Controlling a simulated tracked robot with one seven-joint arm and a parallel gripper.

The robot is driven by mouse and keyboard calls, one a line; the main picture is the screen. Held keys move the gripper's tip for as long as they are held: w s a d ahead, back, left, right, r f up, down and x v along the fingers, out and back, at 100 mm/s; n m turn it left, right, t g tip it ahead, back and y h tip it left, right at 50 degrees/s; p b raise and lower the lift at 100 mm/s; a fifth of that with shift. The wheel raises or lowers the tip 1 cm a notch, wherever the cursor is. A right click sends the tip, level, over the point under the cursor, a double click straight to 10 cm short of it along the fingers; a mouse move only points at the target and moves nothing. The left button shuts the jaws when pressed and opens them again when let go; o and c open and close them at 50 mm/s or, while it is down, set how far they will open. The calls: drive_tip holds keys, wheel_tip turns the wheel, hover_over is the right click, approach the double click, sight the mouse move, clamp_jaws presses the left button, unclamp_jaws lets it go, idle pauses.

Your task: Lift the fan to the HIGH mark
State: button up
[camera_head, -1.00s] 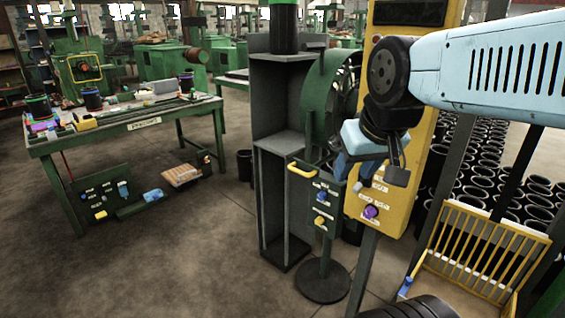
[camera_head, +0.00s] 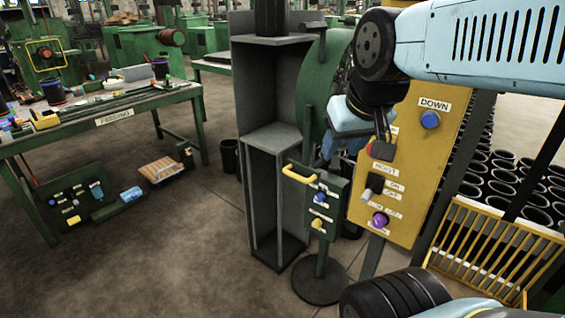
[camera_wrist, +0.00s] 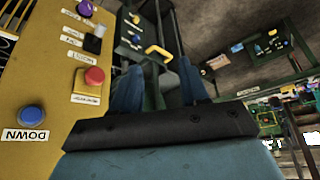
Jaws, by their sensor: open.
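A green round housing (camera_head: 322,80), which looks like the fan, stands behind the grey column, partly hidden by my arm. I cannot see a HIGH mark. The yellow hoist panel (camera_head: 420,180) carries a blue DOWN button (camera_head: 430,120), a red button (camera_head: 380,150), a black ON/OFF switch (camera_head: 373,188) and a purple knob (camera_head: 380,220). The wrist view shows them upside down, with DOWN (camera_wrist: 32,115) and the red button (camera_wrist: 93,77) left of the fingers. My gripper (camera_head: 338,146) is open and empty, left of the panel's upper part; its fingers also show in the wrist view (camera_wrist: 158,82).
A green stand (camera_head: 325,205) with a yellow handle and knobs stands left of the panel. A grey column (camera_head: 255,110) rises beside it. A yellow rack (camera_head: 490,250) and black sleeves (camera_head: 515,185) are at right.

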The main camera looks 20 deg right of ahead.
drive_tip(key=shift+w+d, duration=0.15)
drive_tip(key=shift+w, duration=0.25)
drive_tip(key=shift+w+r, duration=0.1)
drive_tip(key=shift+w, duration=0.05)
drive_tip(key=n+g+h, duration=0.2)
drive_tip(key=n+g, duration=0.2)
drive_tip(key=n, duration=0.3)
hover_over(297, 175)
drive_tip(key=s+a, duration=0.2)
drive_tip(key=a, duration=0.1)
drive_tip(key=s+a+f+x, duration=0.1)
drive_tip(key=a+x, duration=0.1)
drive_tip(key=x, duration=2.2)
drive_tip(key=shift+s+d+f, duration=0.15)
drive_tip(key=shift+s+d, duration=0.05)
clamp_jaws()
